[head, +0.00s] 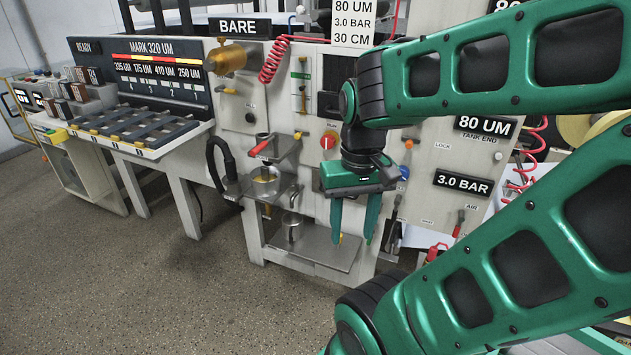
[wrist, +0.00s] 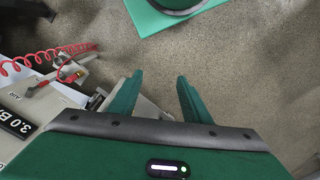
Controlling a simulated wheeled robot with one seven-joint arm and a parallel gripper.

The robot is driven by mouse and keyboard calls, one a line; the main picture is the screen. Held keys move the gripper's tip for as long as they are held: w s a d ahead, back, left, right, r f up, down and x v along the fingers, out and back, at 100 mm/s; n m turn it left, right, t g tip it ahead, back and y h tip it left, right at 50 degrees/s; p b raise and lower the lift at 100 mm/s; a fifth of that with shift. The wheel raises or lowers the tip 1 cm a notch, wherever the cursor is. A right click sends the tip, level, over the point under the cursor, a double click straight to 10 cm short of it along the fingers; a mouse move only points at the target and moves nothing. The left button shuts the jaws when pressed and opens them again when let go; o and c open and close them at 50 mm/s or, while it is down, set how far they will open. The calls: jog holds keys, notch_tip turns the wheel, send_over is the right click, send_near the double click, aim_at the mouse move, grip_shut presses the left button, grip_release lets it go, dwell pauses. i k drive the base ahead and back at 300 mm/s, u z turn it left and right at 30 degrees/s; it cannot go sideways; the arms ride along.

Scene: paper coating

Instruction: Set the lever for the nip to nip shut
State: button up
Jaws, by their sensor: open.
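My gripper (head: 353,238) hangs in front of the white machine panel with its green fingers pointing down. Its fingers are apart with nothing between them, as the wrist view also shows (wrist: 159,82). No label reading "nip" is legible, so I cannot tell which lever is the nip lever. A red-handled lever (head: 260,147) sits on a bracket left of my gripper. A dark lever with a red end (head: 459,223) is on the panel at the right, near the AIR label. A small slotted panel with a green part (head: 301,88) is above left of my gripper. My arm hides part of the panel.
A red knob (head: 328,141) and a blue knob (head: 403,172) flank my wrist. A metal shelf (head: 320,250) juts out low behind my fingers. A red coiled hose (head: 273,60) hangs upper left; another (wrist: 45,58) shows in the wrist view. The floor (head: 240,300) in front is clear.

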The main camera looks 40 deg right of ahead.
aim_at(398, 197)
jog(key=z, duration=1.6)
